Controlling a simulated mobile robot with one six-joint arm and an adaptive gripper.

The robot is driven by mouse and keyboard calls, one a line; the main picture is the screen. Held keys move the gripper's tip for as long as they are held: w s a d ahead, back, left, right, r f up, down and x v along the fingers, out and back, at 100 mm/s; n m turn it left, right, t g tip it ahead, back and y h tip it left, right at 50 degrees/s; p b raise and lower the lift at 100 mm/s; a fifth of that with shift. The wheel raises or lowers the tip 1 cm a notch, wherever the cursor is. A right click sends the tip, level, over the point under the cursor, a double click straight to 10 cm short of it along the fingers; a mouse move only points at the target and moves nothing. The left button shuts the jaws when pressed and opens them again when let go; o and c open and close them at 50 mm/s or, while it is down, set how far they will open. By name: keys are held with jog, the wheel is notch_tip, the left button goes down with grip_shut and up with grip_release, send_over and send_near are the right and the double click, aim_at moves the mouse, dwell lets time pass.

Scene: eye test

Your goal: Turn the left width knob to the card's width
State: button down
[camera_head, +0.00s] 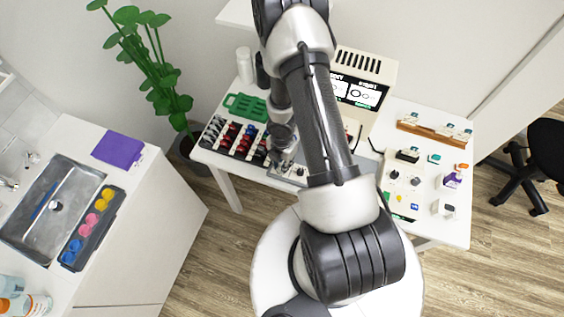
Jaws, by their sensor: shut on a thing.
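My gripper (280,159) points down at the left part of a small pale panel (289,175) at the table's front edge. It is shut on what appears to be the left width knob, which the fingers hide. Another small dark knob (300,171) shows on the panel just to the right of the gripper. The knob's setting cannot be read. A cream machine (388,70) behind has a lit screen (359,91) with white pictures and green text, too small to read. I cannot pick out the card for certain.
A rack of dark, red and white items (232,138) stands close left of my gripper, with a green tray (246,107) behind. A pale panel with black knobs (394,174) and small blocks lie at the right. My arm hides the table's middle.

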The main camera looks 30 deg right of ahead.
jog(key=shift+m, duration=0.6)
jog(key=c, duration=1.7)
grip_release()
jog(key=n, duration=0.8)
jog(key=shift+r, duration=0.1)
notch_tip(320, 180, up, 17)
jog(key=p, duration=1.7)
jog(key=shift+r, duration=0.1)
